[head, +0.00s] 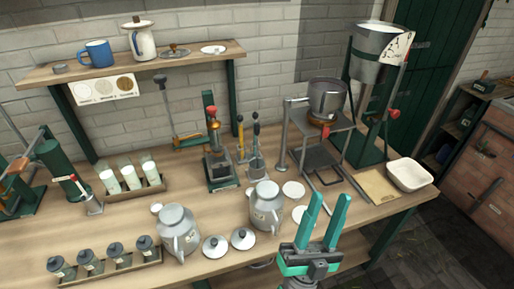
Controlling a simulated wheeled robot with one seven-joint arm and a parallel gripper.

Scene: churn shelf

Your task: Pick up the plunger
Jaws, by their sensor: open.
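My gripper (329,200) is teal, open and empty, with its two fingers pointing up at the front right of the wooden workbench (205,265). No thing in view is plainly the plunger. Two slim upright tools, one with a yellow handle (240,128) and one with a dark, yellow-banded handle (256,130), stand at the middle back of the bench. A long dark rod with a knob on top (168,95) leans near the wall, with a wooden piece at its foot. All of these are apart from my gripper, farther back and to the left.
A white basin (409,174) sits at the right end.

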